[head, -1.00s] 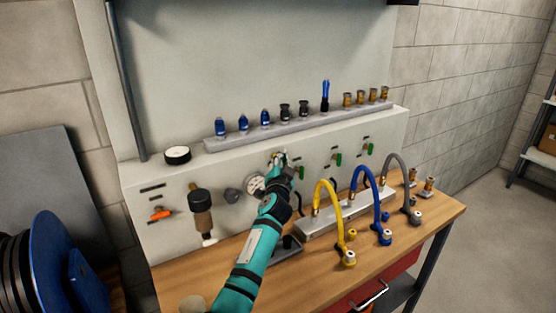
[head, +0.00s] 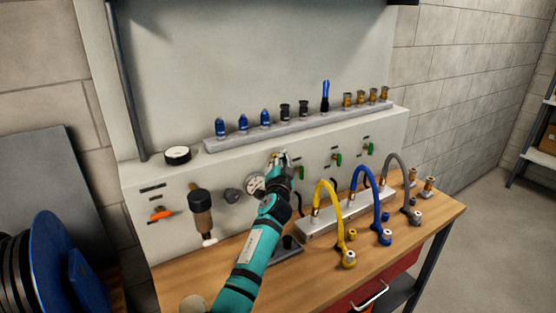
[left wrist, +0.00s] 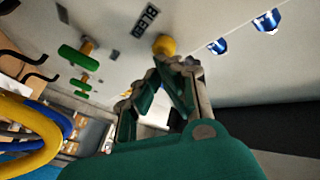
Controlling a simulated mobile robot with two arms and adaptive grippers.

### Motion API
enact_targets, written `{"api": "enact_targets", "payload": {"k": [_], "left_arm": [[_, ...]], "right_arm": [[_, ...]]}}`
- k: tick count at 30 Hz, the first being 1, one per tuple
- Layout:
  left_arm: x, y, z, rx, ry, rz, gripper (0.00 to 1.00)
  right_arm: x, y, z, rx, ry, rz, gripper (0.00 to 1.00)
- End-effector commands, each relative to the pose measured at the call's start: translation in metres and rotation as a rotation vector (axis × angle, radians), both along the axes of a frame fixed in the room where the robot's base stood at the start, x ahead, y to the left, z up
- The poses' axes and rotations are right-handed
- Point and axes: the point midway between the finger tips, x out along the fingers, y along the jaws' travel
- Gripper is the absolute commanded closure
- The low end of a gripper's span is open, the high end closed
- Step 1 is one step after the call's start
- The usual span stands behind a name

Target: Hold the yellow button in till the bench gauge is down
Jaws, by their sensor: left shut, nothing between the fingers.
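The yellow button (left wrist: 165,44) sits on the pale panel beside a label reading BLEED in the left wrist view. My left gripper (head: 281,156) is shut and empty, its fingertips right at the button in the head view. In the left wrist view the fingertips (left wrist: 172,62) overlap the button's lower edge. I cannot tell how far the button is pushed in. A round white-faced gauge (head: 254,184) on the panel is partly hidden by my arm, and its needle is too small to read. My right gripper is not in view.
Yellow, blue and grey hoses (head: 361,190) arch over the wooden bench (head: 443,212) right of my arm. Green levers (head: 338,160) stick out of the panel. A ledge (head: 226,143) above holds a row of fittings. Another gauge (head: 177,155) stands at the ledge's left.

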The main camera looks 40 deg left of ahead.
Motion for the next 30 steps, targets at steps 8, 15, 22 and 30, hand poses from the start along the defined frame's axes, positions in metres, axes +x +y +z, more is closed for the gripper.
{"api": "enact_targets", "payload": {"k": [8, 15, 22, 30], "left_arm": [[-0.001, -0.001, 0.0, -0.001, 0.001, 0.002, 1.0], [-0.005, -0.012, -0.001, 0.0, 0.001, 0.001, 1.0], [-0.008, -0.018, 0.0, 0.001, 0.0, 0.001, 1.0], [-0.009, -0.02, -0.001, 0.0, 0.0, 0.0, 1.0]], "right_arm": [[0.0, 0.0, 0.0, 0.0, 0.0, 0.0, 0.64], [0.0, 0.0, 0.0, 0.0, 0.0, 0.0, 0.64], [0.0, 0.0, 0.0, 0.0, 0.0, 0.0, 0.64], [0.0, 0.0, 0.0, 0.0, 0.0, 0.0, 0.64]]}}
